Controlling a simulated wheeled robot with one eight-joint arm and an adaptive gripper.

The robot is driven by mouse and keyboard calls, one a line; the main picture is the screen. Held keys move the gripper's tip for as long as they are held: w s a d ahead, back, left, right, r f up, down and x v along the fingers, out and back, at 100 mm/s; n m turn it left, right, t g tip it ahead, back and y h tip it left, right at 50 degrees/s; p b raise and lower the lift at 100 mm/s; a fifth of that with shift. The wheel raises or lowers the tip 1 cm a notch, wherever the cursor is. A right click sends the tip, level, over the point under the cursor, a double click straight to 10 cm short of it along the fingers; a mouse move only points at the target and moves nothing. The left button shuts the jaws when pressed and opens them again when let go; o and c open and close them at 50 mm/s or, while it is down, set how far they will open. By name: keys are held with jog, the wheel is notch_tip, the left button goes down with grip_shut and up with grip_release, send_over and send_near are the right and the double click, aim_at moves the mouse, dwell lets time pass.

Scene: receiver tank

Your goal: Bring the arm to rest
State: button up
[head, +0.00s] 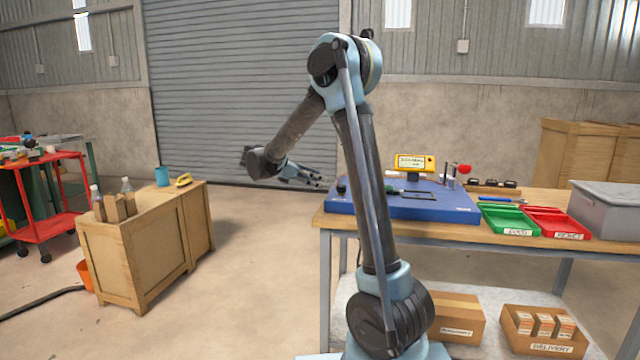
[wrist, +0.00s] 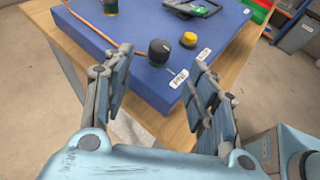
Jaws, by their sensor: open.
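My gripper (head: 316,181) hangs in the air at the left end of the workbench (head: 500,235), in front of the roller shutter in the head view. My arm rises from its base, bends at the top and reaches down to the left. In the wrist view my gripper (wrist: 158,82) is open with nothing between its fingers. Beyond the fingertips lies the corner of a blue plate (wrist: 130,65) with a black knob (wrist: 159,52) and a yellow-topped knob (wrist: 188,40). I cannot tell the exact gap to the plate.
The blue plate (head: 440,210) lies on the bench. Green (head: 507,220) and red (head: 556,224) trays and a grey bin (head: 605,210) stand to its right. A wooden cabinet (head: 150,250) with bottles stands at left. Open floor lies between cabinet and bench.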

jog(key=s+d+f+m+g+y, duration=0.1)
jog(key=s+d+f+m+y, duration=0.15)
jog(key=s+d+m, duration=0.6)
jog(key=s+d+f+m+g+y, duration=0.1)
jog(key=s+d+y, duration=0.4)
jog(key=s, duration=0.8)
jog(key=s+a+f+m+y, duration=0.1)
jog(key=s+f+m+y, duration=0.1)
jog(key=s+f+m, duration=0.3)
jog(key=s+a+f+m+y, duration=0.1)
jog(key=s+f+m+y, duration=0.2)
jog(key=s, duration=1.1)
jog(key=shift+s+a+f+m, duration=0.35)
jog(key=shift+f+m, duration=1.2)
jog(key=shift+f, duration=1.1)
